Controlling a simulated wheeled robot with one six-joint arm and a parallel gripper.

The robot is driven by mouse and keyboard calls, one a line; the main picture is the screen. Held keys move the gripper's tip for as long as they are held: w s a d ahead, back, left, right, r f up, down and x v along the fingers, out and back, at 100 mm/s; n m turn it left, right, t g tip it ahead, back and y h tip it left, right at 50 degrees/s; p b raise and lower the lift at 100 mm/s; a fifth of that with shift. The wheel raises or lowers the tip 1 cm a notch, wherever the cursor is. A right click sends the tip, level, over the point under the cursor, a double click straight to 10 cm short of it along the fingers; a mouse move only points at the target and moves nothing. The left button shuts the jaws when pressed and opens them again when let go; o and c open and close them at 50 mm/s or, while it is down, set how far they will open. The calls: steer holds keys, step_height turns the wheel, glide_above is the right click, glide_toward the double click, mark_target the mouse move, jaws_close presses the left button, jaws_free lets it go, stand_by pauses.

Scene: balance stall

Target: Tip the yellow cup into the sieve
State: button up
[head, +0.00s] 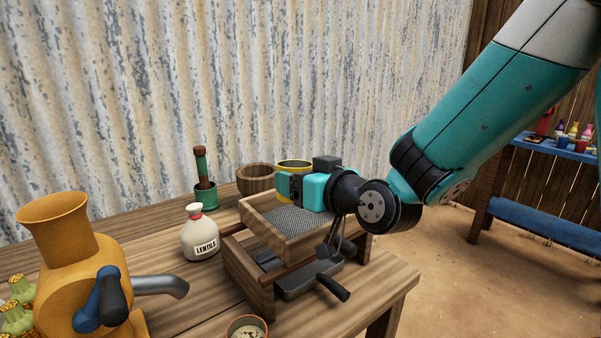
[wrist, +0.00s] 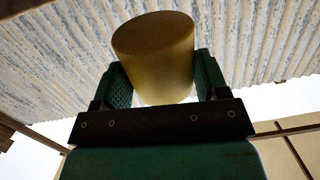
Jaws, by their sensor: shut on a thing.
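The yellow cup (wrist: 153,60) is between the two fingers of my gripper (wrist: 160,82) in the wrist view, and the fingers are shut on it. In the head view the rim of the yellow cup (head: 294,163) shows behind my gripper (head: 285,184), which hides most of it. The cup looks about upright, beyond the far side of the sieve. The sieve (head: 262,214) is a wooden frame with a grey mesh, resting on a wooden stand. My gripper is over the sieve's far right part. The cup's contents are hidden.
A wooden bowl (head: 256,178) stands left of the cup. A green holder (head: 205,196) and a white lentils bottle (head: 200,236) stand left of the sieve. A metal tray (head: 308,277) lies under the sieve. An orange mill (head: 70,268) and a small bowl (head: 246,327) are nearer.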

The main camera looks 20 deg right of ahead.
mark_target(295, 162)
steer(key=shift+w+d+r+m+g+p, duration=0.15)
steer(key=shift+r+m+g+p, duration=0.55)
steer(key=shift+p, duration=2.15)
steer(key=shift+w+r+m+g+p, duration=0.1)
steer(key=shift+r+m+g+p, duration=0.75)
steer(key=shift+p, duration=2.1)
steer(key=shift+r+m+g+p, duration=0.5)
steer(key=shift+g+p, duration=0.65)
steer(key=shift+p, duration=1.8)
steer(key=shift+w+d+r+m+g+y+p, duration=0.15)
steer(key=shift+m+g+y+p, duration=0.5)
steer(key=shift+p, duration=1.45)
steer(key=shift+w+d+r+m+g+y+p, duration=0.1)
steer(key=shift+w+r+m+g+p, duration=0.15)
steer(key=shift+g+p, duration=1.25)
steer(key=shift+w+d+f+m+g+y+p, duration=0.2)
steer(key=shift+w+f+m+g+y+p, duration=0.3)
steer(key=shift+p, duration=0.75)
steer(key=shift+w+d+f+m+g+y+p, duration=0.2)
steer(key=shift+m+g+p, duration=0.45)
steer(key=shift+p, duration=0.6)
steer(key=shift+w+d+r+m+g+y+p, duration=0.2)
steer(key=shift+w+r+m+g+y+p, duration=0.1)
steer(key=shift+w+m+g+y+p, duration=0.25)
steer(key=shift+w+d+r+m+g+y+p, duration=0.1)
steer(key=shift+w+d+m+g+y+p, duration=0.2)
steer(key=shift+g, duration=0.25)
steer(key=shift+w+d+r+m+g+y+p, duration=0.1)
steer(key=shift+w+m+g+y+p, duration=0.1)
steer(key=shift+w+g, duration=0.25)
